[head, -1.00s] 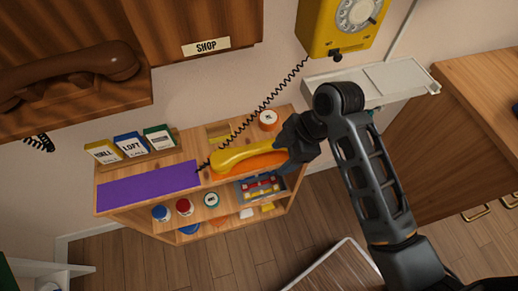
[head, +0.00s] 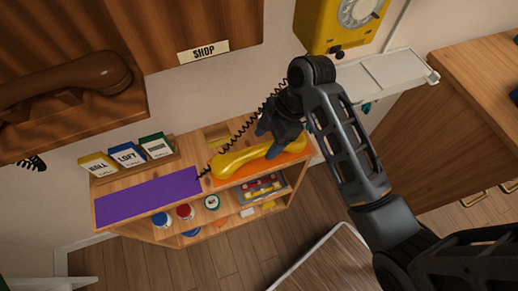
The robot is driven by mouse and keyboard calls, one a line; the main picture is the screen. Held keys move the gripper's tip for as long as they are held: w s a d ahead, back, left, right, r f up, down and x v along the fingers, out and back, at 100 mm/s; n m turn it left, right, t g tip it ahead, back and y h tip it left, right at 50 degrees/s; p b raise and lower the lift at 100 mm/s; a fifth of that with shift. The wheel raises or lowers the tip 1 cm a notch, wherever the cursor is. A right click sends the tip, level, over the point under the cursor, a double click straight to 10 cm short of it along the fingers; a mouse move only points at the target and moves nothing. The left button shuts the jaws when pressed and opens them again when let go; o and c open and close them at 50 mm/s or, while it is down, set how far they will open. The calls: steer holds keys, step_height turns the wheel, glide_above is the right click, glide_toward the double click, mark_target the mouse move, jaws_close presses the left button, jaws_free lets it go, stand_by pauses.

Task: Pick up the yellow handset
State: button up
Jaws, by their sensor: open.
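The yellow handset (head: 241,160) lies on an orange mat (head: 283,162) on top of the low wooden shelf. Its black coiled cord runs from its left end up to the yellow dial phone (head: 340,20) on the wall. My gripper (head: 270,140) is open over the handset, right of its middle. The gripper and wrist hide part of the handset. I cannot tell whether the fingers are around the handset or only above it.
A purple mat (head: 150,197) covers the shelf top's left part, with several labelled cards (head: 127,156) behind it. A brown handset (head: 70,88) rests on the upper left cabinet. A white ledge (head: 385,78) and a wooden counter (head: 480,100) stand at right.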

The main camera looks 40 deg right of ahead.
mark_target(262, 148)
steer(key=x, duration=0.5)
steer(key=shift+p, duration=0.3)
jaws_close()
